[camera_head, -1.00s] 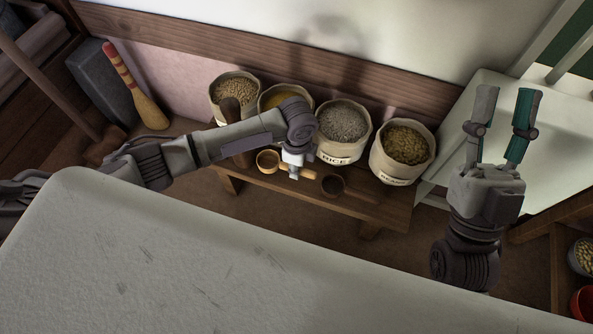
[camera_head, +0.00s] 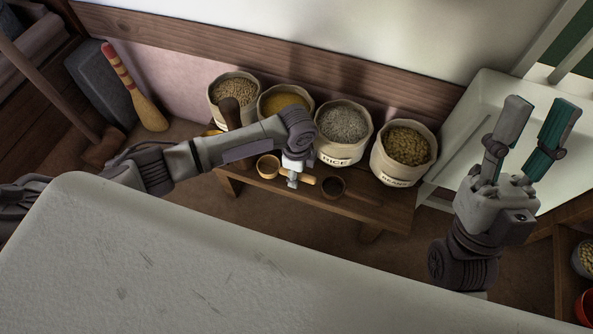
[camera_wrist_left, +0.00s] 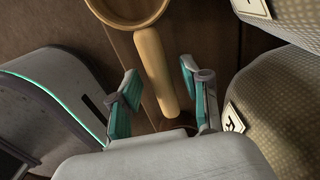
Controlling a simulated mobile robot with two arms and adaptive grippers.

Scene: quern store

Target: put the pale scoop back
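The pale scoop (camera_head: 268,167) lies low over or on the wooden bench (camera_head: 375,211), its round bowl to the left and its handle to the right. In the left wrist view its pale handle (camera_wrist_left: 155,75) runs between my fingers, with a gap on each side. My left gripper (camera_head: 291,184) is open around the handle; the head view mostly hides its fingers. The left wrist view shows both fingers (camera_wrist_left: 160,80) apart. A dark round scoop or cup (camera_head: 333,187) sits just right of the handle end. My right gripper (camera_head: 541,108) is open and empty.
Several grain sacks stand along the back of the bench, including a rice sack (camera_head: 343,135) and a beans sack (camera_head: 403,152). A dark upright wooden piece (camera_head: 231,113) stands behind my left arm. A white table (camera_head: 170,265) fills the foreground; a pale chair (camera_head: 470,125) is at right.

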